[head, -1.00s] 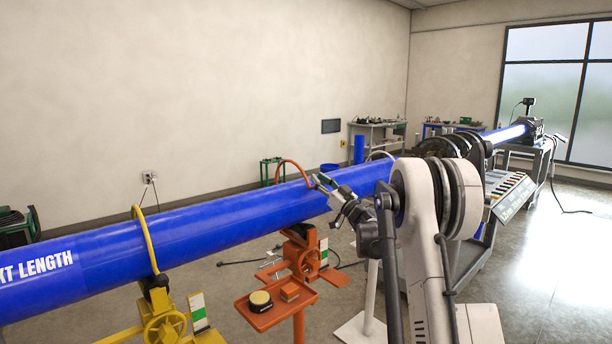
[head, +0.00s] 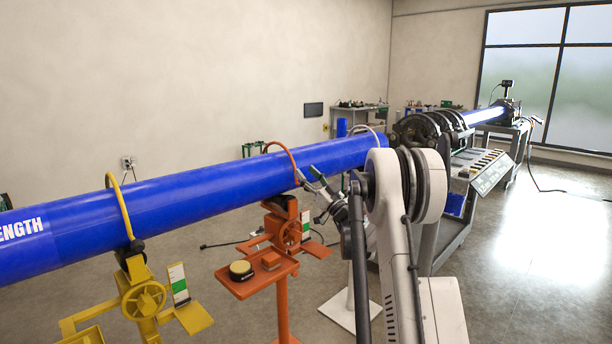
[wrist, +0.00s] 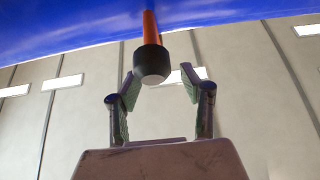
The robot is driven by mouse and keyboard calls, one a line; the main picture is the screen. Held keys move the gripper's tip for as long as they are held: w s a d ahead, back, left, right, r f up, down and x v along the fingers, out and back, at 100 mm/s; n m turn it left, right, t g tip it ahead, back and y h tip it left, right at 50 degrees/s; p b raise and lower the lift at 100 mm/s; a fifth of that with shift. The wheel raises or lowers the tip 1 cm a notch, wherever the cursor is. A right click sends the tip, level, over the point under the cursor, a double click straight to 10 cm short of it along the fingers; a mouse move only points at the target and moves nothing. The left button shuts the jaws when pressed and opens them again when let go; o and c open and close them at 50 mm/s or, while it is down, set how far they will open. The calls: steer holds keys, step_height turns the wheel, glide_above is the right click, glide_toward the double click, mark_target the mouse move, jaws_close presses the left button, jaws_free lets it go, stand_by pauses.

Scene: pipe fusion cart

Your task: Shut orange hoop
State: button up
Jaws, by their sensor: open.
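The orange hoop (head: 290,154) arcs over the blue pipe (head: 200,190), above an orange pipe stand (head: 283,228). My gripper (head: 305,179) is at the near side of the pipe, by the hoop's free end. In the wrist view, the hoop's orange rod (wrist: 150,27) ends in a black knob (wrist: 152,62). My gripper (wrist: 158,88) also shows there, with its two fingers apart and the knob between and a little beyond their tips. I see a gap on both sides of the knob. The hoop's far part is hidden behind the pipe.
A yellow hoop (head: 122,205) on a yellow stand (head: 141,300) holds the pipe at left. A white hoop (head: 371,132) crosses the pipe farther right. An orange tray (head: 235,284) with small items sits below. The black fusion machine (head: 432,128) stands at the pipe's far end.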

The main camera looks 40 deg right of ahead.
steer(key=v, duration=1.2)
stand_by(0.4)
